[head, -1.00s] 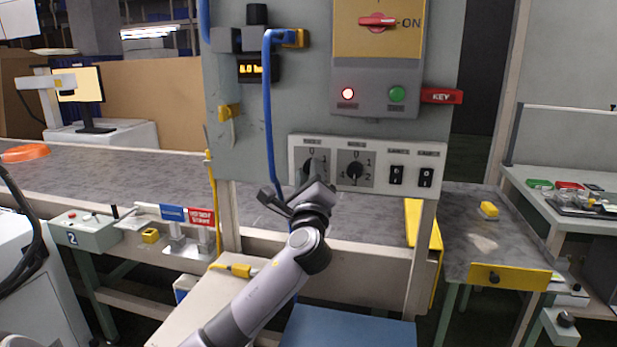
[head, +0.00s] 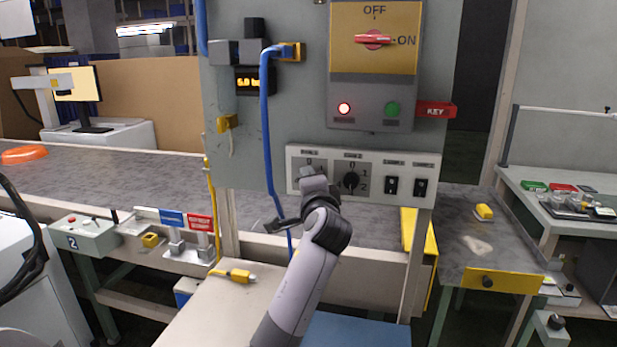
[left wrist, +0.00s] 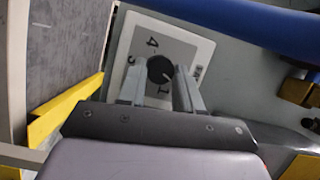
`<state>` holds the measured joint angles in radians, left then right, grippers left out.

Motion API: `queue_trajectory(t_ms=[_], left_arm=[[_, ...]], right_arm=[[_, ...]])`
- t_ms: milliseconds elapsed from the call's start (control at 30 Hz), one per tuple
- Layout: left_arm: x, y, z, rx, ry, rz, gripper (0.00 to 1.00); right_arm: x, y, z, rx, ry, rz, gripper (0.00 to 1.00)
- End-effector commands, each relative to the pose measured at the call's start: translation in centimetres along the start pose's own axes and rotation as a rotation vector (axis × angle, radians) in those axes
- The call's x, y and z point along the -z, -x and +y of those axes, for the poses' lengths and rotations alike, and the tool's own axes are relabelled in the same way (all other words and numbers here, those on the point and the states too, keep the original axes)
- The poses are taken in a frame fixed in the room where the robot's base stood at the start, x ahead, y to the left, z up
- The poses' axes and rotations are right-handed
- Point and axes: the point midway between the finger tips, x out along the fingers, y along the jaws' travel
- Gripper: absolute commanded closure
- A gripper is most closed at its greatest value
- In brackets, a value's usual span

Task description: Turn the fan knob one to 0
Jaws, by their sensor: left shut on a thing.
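Fan knob one is a round black knob (left wrist: 160,69) on a grey dial with printed numbers, seen in the left wrist view. My right gripper is not in view.
A blue cable (head: 267,120) hangs just left of the panel.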

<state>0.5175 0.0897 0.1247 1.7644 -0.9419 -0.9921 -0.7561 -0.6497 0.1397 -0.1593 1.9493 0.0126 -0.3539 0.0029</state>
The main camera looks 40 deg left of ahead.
Motion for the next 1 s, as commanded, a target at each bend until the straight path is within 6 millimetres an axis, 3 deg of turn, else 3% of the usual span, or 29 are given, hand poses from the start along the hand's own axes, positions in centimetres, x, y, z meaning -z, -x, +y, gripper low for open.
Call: queue_trajectory(t_ms=[500,1000], left_arm=[[0.0,0.0,-0.5,-0.145,0.349,-0.022,0.96],[-0.1,0.0,-0.4,-0.178,0.435,-0.027,0.96]], right_arm=[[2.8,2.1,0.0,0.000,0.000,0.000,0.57],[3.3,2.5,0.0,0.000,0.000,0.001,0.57]])
